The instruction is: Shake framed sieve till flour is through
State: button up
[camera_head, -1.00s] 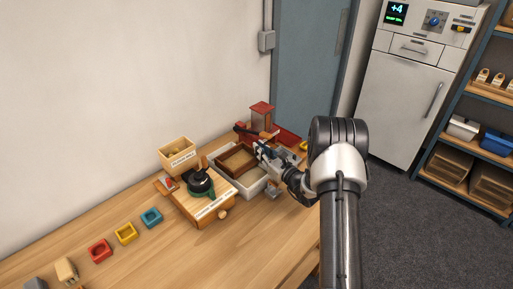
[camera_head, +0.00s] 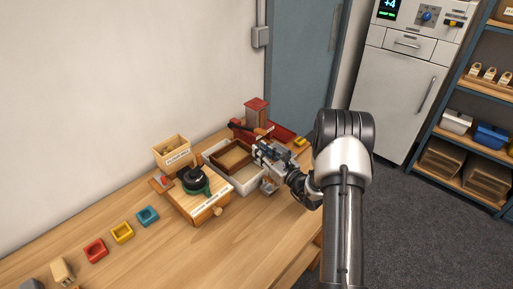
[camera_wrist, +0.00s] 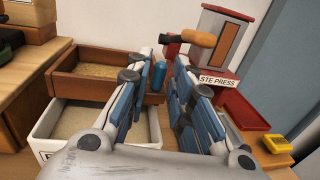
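The framed sieve (camera_wrist: 62,84), a brown wooden frame with pale tan material inside, sits over the white tray (camera_wrist: 150,126) and covers part of it. Pale material also shows inside the tray. In the head view the sieve (camera_head: 219,154) lies over the tray (camera_head: 246,189) at the back of the table. My gripper (camera_wrist: 162,72) is at the sieve's right end. Whether the sieve touches the tray is hard to tell.
A red press (camera_head: 257,112) with a wooden-handled lever stands close behind my gripper. A wooden box with a black-and-green device (camera_head: 194,180) stands left of the tray. Small coloured blocks, one yellow (camera_head: 122,232), line the table's left. The front table is clear.

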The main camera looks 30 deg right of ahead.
jog(key=s+d, duration=0.1)
jog(key=s, duration=0.7)
jog(key=shift+s+d, duration=0.15)
jog(key=shift+d, duration=0.2)
jog(key=shift+o, duration=0.4)
jog(key=shift+o, duration=1.1)
jog(key=s+d, duration=0.1)
jog(key=s, duration=0.6)
jog(key=shift+s+d+r, duration=0.15)
jog(key=shift+s+d, duration=0.2)
jog(key=shift+s, duration=0.05)
jog(key=w+a+b, duration=0.1)
jog(key=w, duration=0.7)
jog(key=w+a+b, duration=0.2)
jog(key=w, duration=0.7)
jog(key=shift+a, duration=0.25)
jog(key=shift+c, duration=0.5)
grip_shut()
